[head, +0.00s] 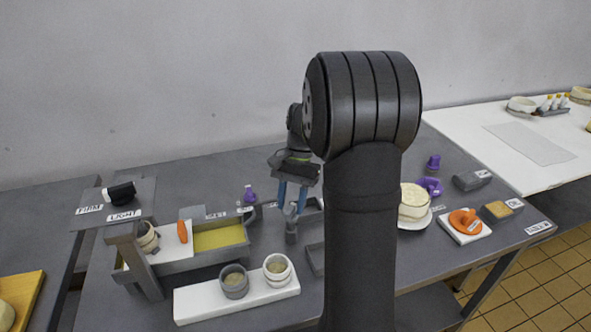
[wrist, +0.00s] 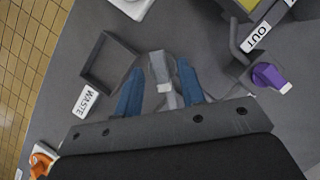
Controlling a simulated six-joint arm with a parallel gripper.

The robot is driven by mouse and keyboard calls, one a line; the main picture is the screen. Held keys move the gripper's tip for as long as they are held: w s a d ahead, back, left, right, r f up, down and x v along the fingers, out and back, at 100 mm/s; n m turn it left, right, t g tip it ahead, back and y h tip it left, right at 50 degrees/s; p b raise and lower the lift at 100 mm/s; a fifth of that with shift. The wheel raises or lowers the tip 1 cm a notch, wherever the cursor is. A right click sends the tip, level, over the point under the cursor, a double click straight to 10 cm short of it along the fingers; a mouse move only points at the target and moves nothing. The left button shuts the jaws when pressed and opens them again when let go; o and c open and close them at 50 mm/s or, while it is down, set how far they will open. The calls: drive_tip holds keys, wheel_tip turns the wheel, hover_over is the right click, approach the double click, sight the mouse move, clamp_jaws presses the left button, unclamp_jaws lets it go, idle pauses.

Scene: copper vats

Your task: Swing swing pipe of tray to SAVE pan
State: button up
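The tray (head: 185,264) is a long grey trough holding yellow-green liquid, left of my gripper. A short grey bent pipe (wrist: 236,42) stands at its end, by the OUT label (wrist: 256,37). My gripper (head: 291,208) points down to the right of the tray, its blue fingers apart. In the wrist view my gripper (wrist: 160,88) has its fingers on either side of an upright grey piece (wrist: 159,66); I cannot tell whether they touch it. A grey pan edge (head: 312,206) shows behind my gripper; no SAVE label is readable.
A square pan (wrist: 108,62) lies near the WASTE label (wrist: 87,98). A purple bottle (head: 249,196) stands behind the tray end. A white board (head: 205,301) with two cups lies in front. My arm hides the middle of the table.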

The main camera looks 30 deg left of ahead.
drive_tip(key=v, duration=1.6)
drive_tip(key=shift+s+r, duration=0.1)
drive_tip(key=shift+r, duration=0.05)
drive_tip(key=x, duration=1.7)
drive_tip(key=shift+f, duration=0.3)
drive_tip(key=shift+r, duration=0.15)
